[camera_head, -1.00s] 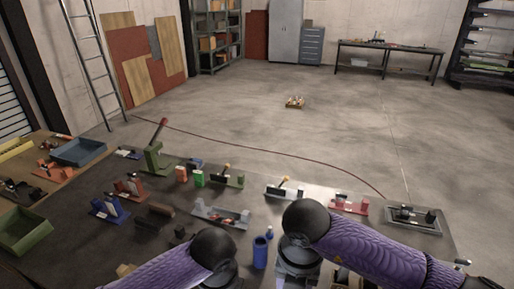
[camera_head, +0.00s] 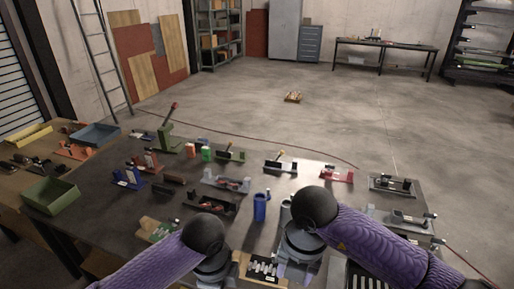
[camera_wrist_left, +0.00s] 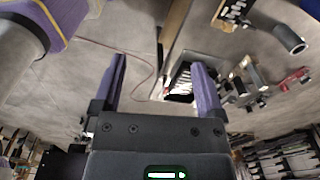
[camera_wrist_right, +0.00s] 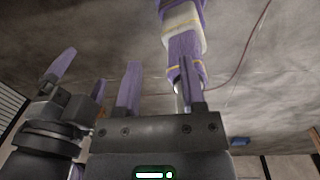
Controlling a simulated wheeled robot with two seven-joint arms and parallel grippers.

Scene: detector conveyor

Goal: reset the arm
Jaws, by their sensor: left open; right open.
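My left arm (camera_head: 160,268) and right arm (camera_head: 370,240) are purple, bent at dark round joints, and stand over the near part of the work table (camera_head: 110,215). Their fingertips are not clear in the head view. In the left wrist view my left gripper (camera_wrist_left: 161,85) has two purple fingers wide apart with nothing between them. In the right wrist view my right gripper (camera_wrist_right: 160,88) is also open and no object is clearly held. Another purple-fingered gripper, my left, stands at the left of that view.
Fixtures, a blue cup (camera_head: 261,207) and a green bin (camera_head: 50,197) crowd the table. A blue tray (camera_head: 95,135) sits at the left. A red cable crosses the floor, which is mostly clear beyond the table.

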